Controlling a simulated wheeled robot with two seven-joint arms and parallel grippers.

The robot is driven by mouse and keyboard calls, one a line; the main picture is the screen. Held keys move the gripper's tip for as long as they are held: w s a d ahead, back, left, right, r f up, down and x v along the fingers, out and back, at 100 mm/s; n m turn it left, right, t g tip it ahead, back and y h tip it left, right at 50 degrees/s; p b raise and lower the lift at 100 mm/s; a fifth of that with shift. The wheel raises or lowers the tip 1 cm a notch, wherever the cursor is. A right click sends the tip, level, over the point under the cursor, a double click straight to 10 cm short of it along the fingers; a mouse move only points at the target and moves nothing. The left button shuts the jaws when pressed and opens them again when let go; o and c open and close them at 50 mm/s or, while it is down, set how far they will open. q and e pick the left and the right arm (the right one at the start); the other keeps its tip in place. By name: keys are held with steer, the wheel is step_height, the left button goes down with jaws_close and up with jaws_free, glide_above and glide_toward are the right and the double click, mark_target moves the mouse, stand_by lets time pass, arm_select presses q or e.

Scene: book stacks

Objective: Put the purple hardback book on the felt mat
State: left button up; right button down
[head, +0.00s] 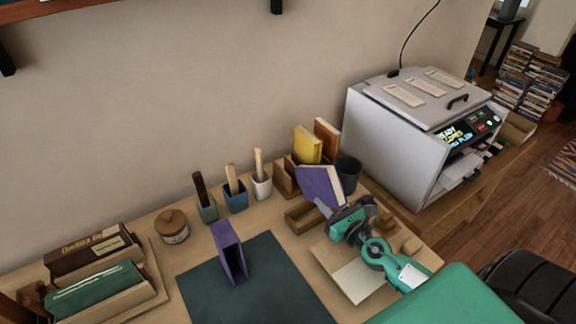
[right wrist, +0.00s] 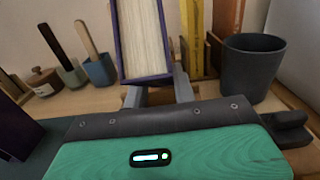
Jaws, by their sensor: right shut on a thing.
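The purple hardback book (head: 319,184) is held up in the air above the back of the desk, tilted, its cream page edges facing the right wrist camera (right wrist: 146,40). My right gripper (head: 326,207) is shut on its lower end; the fingers also show in the right wrist view (right wrist: 158,92). The dark felt mat (head: 285,285) lies flat on the desk, to the left of and nearer than the book. A second purple object (head: 229,252), slim and upright, stands on the mat; I cannot tell whether it is a book or a holder. My left gripper is not in view.
A wooden rack with a yellow book (head: 307,145) and an orange book (head: 327,138) stands behind the held book, beside a dark cup (head: 348,172). Small pots and a lidded jar (head: 173,227) line the wall. A grey printer (head: 420,130) stands right. The mat's right part is clear.

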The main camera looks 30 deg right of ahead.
steer(key=shift+s+a+f, duration=0.15)
steer(key=shift+a+f, duration=0.05)
steer(key=shift+f, duration=0.05)
